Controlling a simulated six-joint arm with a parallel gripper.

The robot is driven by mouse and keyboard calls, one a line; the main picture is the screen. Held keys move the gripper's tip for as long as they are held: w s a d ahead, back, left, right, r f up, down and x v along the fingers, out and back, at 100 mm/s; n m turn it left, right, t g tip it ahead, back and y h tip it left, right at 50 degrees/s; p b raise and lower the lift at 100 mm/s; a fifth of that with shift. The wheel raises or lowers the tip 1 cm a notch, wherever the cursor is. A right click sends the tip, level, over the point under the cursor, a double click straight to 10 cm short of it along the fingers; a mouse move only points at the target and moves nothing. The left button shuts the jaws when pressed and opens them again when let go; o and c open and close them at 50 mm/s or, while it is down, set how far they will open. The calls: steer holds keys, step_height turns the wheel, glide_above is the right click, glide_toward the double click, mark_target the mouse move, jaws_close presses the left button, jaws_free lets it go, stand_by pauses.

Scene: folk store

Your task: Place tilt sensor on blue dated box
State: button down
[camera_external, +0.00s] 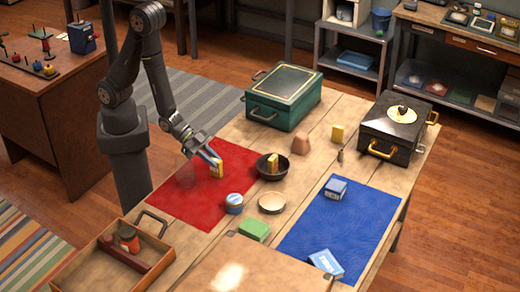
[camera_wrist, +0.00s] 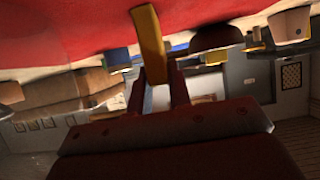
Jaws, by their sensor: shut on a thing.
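My gripper (camera_external: 209,152) is over the red mat (camera_external: 180,195) and is shut on a small yellow block (camera_external: 217,168). In the wrist view the yellow block (camera_wrist: 148,38) stands between my fingers (camera_wrist: 161,92); I cannot tell for sure that it is the tilt sensor. Two blue boxes with pale markings are on the blue mat (camera_external: 350,225): a small box (camera_external: 335,190) near its far end and a larger one (camera_external: 325,264) near its front edge. Their print is too small to tell which is dated. My gripper is left of both and apart from them.
A green case (camera_external: 284,101) and black case (camera_external: 392,130) stand behind. The blue mat's middle is clear.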

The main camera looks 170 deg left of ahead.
steer(key=shift+r, duration=0.15)
steer(key=shift+r, duration=4.75)
steer(key=w+a+r, duration=0.3)
steer(key=w+a, duration=0.9)
steer(key=a, duration=0.2)
steer(key=w+a+r, duration=0.3)
steer(key=w+a, duration=0.9)
steer(key=a, duration=0.1)
glide_above(332, 184)
step_height(332, 184, down, 7)
steer(key=shift+f, duration=2.1)
steer(key=shift+f, duration=0.1)
steer(key=c, duration=1.3)
jaws_free()
